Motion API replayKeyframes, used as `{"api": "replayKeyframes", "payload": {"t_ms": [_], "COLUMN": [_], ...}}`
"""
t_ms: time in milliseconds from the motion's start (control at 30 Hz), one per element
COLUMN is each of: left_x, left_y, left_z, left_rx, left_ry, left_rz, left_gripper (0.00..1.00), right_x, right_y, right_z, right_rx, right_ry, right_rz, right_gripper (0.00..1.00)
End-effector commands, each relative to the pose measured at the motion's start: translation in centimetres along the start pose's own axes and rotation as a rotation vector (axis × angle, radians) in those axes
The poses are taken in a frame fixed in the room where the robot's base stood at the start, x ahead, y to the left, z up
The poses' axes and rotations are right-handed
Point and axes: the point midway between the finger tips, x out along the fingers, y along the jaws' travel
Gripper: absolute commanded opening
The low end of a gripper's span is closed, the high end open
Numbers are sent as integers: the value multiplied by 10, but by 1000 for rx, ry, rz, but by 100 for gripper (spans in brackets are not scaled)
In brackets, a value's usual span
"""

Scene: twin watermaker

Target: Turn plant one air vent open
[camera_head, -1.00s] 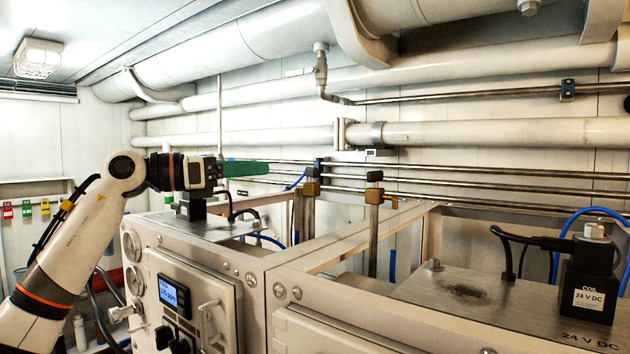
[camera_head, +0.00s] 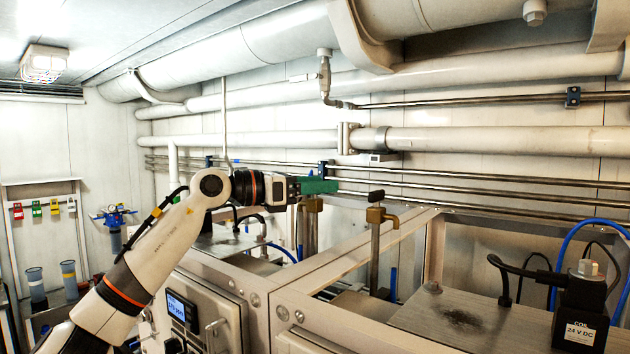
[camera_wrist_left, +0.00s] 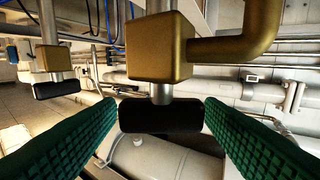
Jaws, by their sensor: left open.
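Two brass valves stand on pipes behind the cabinets; no label tells which is plant one's air vent. The left valve (camera_head: 311,205) has its top hidden behind my left gripper (camera_head: 324,186). In the left wrist view, which is upside down, a near brass valve (camera_wrist_left: 160,58) has a black handle (camera_wrist_left: 160,115) between the green fingers of my left gripper (camera_wrist_left: 161,103). The fingers are open, with a small gap on each side. The right valve (camera_head: 376,215) has its black handle (camera_head: 376,196) clear of the gripper. My right gripper is out of view.
Cabinet frames (camera_head: 345,262) stand below the valves. A black 24 V DC coil (camera_head: 580,312) with cables is at the right. Thin steel pipes (camera_head: 470,180) run along the wall behind. A blue hose (camera_head: 283,250) hangs near the left valve.

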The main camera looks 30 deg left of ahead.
Motion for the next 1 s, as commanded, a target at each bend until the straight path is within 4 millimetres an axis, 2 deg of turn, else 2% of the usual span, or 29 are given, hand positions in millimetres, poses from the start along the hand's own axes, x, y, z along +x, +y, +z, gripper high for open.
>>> {"api": "replayKeyframes", "payload": {"t_ms": [167,400,467,767,1000], "left_x": [0,0,0,0,0], "left_y": [0,0,0,0,1], "left_z": [0,0,0,0,0], "left_rx": [0,0,0,2,6], "left_ry": [0,0,0,-1,0], "left_rz": [0,0,0,-49,-192], "left_gripper": [62,24,17,17,17], "right_x": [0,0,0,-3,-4], "right_y": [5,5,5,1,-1], "right_z": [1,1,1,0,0], "right_rx": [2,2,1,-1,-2], "right_ry": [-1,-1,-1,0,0], "right_rz": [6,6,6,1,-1], "right_gripper": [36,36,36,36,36]}}
